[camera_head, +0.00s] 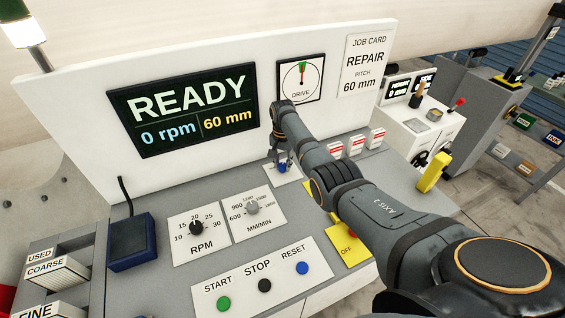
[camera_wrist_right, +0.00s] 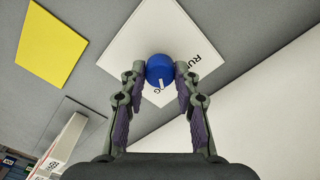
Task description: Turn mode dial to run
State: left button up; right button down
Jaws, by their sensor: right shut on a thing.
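The mode dial is a blue round knob (camera_wrist_right: 160,70) with a white mark, on a white label plate (camera_wrist_right: 143,38) with partly hidden lettering that includes "RU". In the head view the blue knob (camera_head: 283,169) shows small below my right gripper (camera_head: 281,160), and its plate is mostly hidden by the arm. In the right wrist view my right gripper (camera_wrist_right: 160,75) has a finger on each side of the knob and is shut on it. The white mark points down toward the lower letters. My left gripper is not in view.
The screen (camera_head: 183,107) reads READY, 0 rpm, 60 mm. RPM (camera_head: 195,228) and MM/MIN (camera_head: 252,208) dials and START, STOP and RESET buttons (camera_head: 264,284) sit on the panel nearby. A yellow OFF plate (camera_head: 352,250) is partly behind my arm.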

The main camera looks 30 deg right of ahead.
jog(key=n, duration=0.3)
jog(key=shift+r+p, duration=0.15)
jog(key=shift+p, duration=0.25)
jog(key=n, duration=0.3)
jog(key=shift+n, duration=0.4)
jog(key=n+p, duration=0.1)
jog(key=n, duration=0.2)
jog(key=shift+n, duration=2.5)
jog(key=shift+w, duration=0.1)
jog(key=c, duration=1)
grip_release()
